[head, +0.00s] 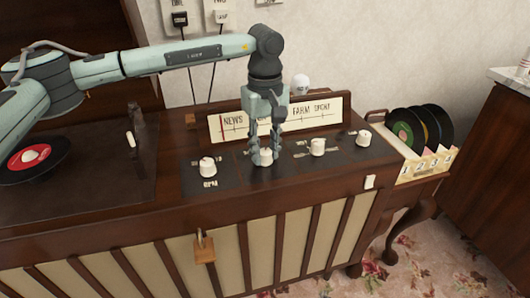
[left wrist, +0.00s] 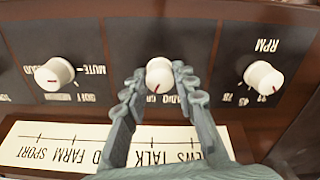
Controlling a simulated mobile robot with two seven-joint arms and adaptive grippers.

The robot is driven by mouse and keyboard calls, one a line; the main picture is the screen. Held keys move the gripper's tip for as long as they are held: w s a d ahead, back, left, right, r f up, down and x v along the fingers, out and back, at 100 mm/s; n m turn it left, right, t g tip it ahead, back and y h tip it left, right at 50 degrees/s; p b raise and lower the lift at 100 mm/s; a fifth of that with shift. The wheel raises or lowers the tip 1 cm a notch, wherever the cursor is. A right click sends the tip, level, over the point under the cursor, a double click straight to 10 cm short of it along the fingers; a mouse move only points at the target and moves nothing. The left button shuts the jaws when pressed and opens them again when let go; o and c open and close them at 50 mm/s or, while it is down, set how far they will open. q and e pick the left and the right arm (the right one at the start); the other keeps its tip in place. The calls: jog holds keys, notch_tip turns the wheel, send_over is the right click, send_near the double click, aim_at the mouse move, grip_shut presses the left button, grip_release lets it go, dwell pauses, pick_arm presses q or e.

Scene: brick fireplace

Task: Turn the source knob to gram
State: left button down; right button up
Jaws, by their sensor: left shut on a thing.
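The source knob (head: 265,158) is a small white knob, second from the left on the dark control panel of a wooden radio console. In the left wrist view the same knob (left wrist: 159,72) shows its face, with a small red mark near its lower edge. A label beside it reads "RADIO" and "GR", partly hidden by my fingers. My left gripper (head: 265,148) reaches down from above, its two fingers closed around the knob's sides. The fingers (left wrist: 160,84) also show in the left wrist view, one on each side. My right gripper is not in view.
The RPM knob (head: 208,167) is left of the source knob; two more white knobs, the mute knob (head: 317,147) and another (head: 364,138), are right. A dial strip (head: 318,116) stands behind. A record (head: 30,160) lies at left. A record crate (head: 425,165) stands at right.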

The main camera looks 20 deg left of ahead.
aim_at(265, 151)
pick_arm(q)
jog(key=shift+m, duration=0.7)
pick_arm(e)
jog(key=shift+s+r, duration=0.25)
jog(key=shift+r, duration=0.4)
pick_arm(q)
jog(key=c, duration=1.2)
grip_release()
notch_tip(265, 151, up, 12)
